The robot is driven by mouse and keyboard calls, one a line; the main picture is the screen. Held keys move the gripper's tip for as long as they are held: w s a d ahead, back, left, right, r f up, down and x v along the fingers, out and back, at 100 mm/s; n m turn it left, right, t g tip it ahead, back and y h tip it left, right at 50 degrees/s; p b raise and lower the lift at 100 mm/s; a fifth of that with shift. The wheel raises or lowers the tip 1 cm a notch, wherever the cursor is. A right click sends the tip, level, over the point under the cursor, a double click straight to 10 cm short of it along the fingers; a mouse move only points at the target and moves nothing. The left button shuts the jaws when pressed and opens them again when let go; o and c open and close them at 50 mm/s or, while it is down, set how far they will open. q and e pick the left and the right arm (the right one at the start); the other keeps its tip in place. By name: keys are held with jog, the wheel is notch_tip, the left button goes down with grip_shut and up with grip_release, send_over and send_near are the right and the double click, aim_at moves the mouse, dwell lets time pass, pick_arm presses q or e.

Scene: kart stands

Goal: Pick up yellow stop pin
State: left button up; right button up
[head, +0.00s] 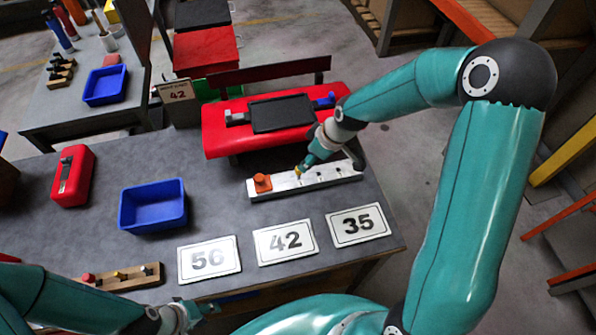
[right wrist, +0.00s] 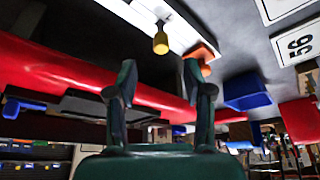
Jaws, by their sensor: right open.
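A yellow stop pin (head: 298,171) stands in the white rail (head: 334,177) on the grey table, close to an orange block (head: 262,183). In the right wrist view the yellow pin (right wrist: 160,43) sticks out of the rail beyond my fingertips, roughly between them. My right gripper (head: 306,163) is just beside the pin; its fingers (right wrist: 166,85) are open with nothing between them. A wooden rack (head: 140,281) at the front left holds small knobs, one of them yellow. My left gripper (head: 205,309) is low at the table's front edge; its jaw opening is unclear.
A red kart part (head: 215,139) with a black panel lies behind the rail. A blue bin (head: 153,206) and a red block (head: 72,175) stand to the left. Number cards 56 (head: 209,258), 42 (head: 285,242) and 35 (head: 357,225) lie along the front.

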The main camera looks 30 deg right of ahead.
aim_at(299, 175)
jog(key=shift+b+x, duration=0.5)
jog(key=shift+x, duration=0.6)
jog(key=shift+b+x, duration=1.5)
jog(key=shift+x, duration=1.75)
jog(key=shift+a+r, duration=0.1)
grip_shut()
